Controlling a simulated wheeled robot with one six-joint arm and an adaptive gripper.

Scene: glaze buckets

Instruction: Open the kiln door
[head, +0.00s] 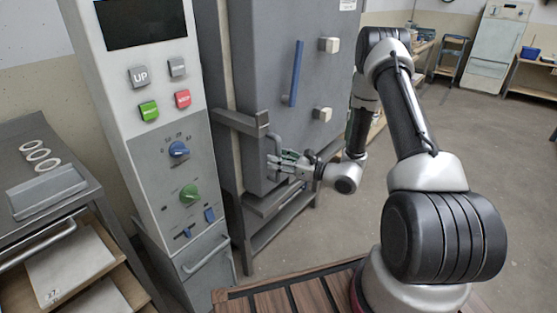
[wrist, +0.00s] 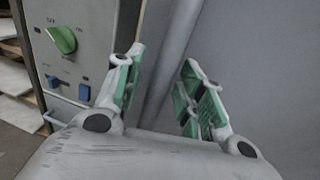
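The grey kiln (head: 262,60) stands in the middle of the head view, its door (head: 315,75) flat against the body and looking shut. A long blue bar (head: 295,73) is upright on the door. A grey bent handle (head: 273,146) sits low at the door's left edge. My gripper (head: 276,163) is at this handle, near the lower left corner of the door. In the wrist view my gripper (wrist: 158,92) has its two green-padded fingers apart. A grey upright bar (wrist: 168,75) shows in the gap between them. Contact with the bar cannot be told.
A control panel (head: 160,150) with buttons and knobs stands close left of the kiln; its green knob (wrist: 62,40) is near my gripper. A metal table (head: 45,185) with white rings is further left. Floor (head: 460,150) is open to the right.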

